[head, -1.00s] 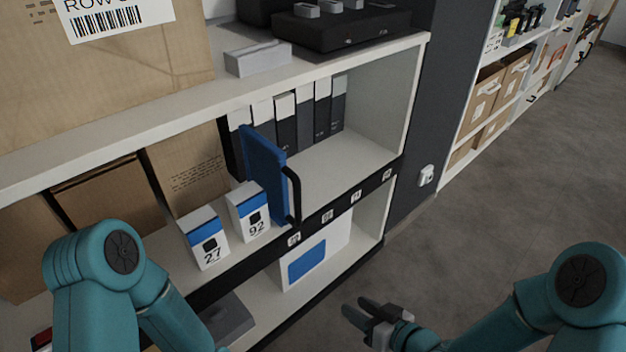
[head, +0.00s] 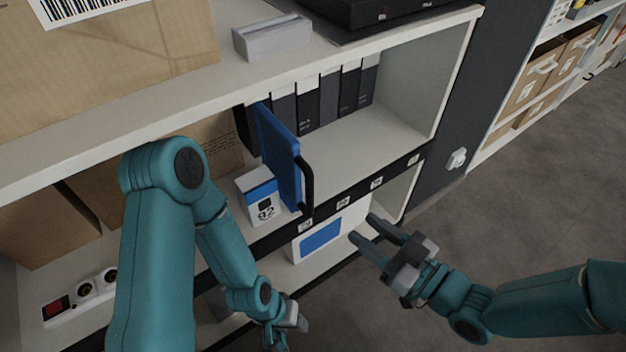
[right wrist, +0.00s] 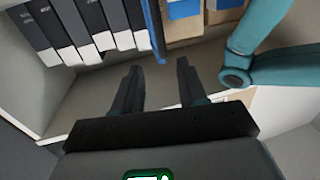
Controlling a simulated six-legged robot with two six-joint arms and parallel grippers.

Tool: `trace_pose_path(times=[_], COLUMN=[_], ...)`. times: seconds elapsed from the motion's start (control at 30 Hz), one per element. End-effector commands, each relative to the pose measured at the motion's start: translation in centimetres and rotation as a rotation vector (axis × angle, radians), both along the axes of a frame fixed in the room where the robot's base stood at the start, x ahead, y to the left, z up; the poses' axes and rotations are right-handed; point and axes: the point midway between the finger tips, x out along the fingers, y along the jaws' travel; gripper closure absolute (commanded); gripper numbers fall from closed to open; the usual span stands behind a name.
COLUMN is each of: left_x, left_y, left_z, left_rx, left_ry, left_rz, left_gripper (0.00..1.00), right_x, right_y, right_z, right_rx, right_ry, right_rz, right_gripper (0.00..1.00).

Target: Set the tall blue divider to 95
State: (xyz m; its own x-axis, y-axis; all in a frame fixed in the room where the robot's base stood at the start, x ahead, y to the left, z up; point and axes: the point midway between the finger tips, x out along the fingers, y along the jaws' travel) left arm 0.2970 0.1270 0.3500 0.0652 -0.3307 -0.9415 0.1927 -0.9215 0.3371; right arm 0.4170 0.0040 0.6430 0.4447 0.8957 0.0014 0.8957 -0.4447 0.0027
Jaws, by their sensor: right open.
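The tall blue divider (head: 280,150) stands upright on the middle shelf, with a black handle on its front edge. It also shows as a thin blue strip in the right wrist view (right wrist: 153,28). A black label strip (head: 360,190) with small white tags runs along the shelf's front edge; the numbers are too small to read. My right gripper (head: 364,230) is open and empty in front of the shelf, right of and below the divider, apart from it. Its two fingers point at the shelf in the right wrist view (right wrist: 158,66). My left gripper (head: 288,325) is low at the bottom; its jaws are unclear.
A white and blue carton marked 92 (head: 262,196) stands just left of the divider. Dark binders (head: 325,98) stand behind it to the right. The shelf floor (head: 365,142) right of the divider is bare. A white box (head: 325,235) sits on the shelf below.

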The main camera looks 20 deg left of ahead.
Motion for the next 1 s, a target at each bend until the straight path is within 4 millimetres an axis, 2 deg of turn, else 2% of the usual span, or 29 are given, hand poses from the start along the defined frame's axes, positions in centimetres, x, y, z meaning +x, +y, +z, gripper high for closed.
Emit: trace_pose_path(times=[0.4, 0.6, 0.8, 1.0], left_x=[0.4, 0.5, 0.6, 0.6], left_y=[0.3, 0.5, 0.6, 0.6], left_z=[-1.9, -2.5, -2.7, -2.7], left_rx=[0.002, 0.004, 0.004, 0.004], left_ry=[-0.006, -0.009, -0.01, -0.01], left_rz=[0.014, 0.02, 0.023, 0.023], left_gripper=[0.57, 0.57, 0.57, 0.57], right_x=[4.3, 6.2, 7.1, 7.3], right_y=[8.7, 11.9, 13.4, 13.5], right_z=[-0.3, -0.3, -0.2, -0.1], right_rx=[0.001, 0.0, 0.0, 0.0], right_ry=[0.0, 0.0, 0.002, 0.003], right_rz=[0.001, -0.002, -0.004, -0.006], right_gripper=[0.59, 0.59, 0.59, 0.59])
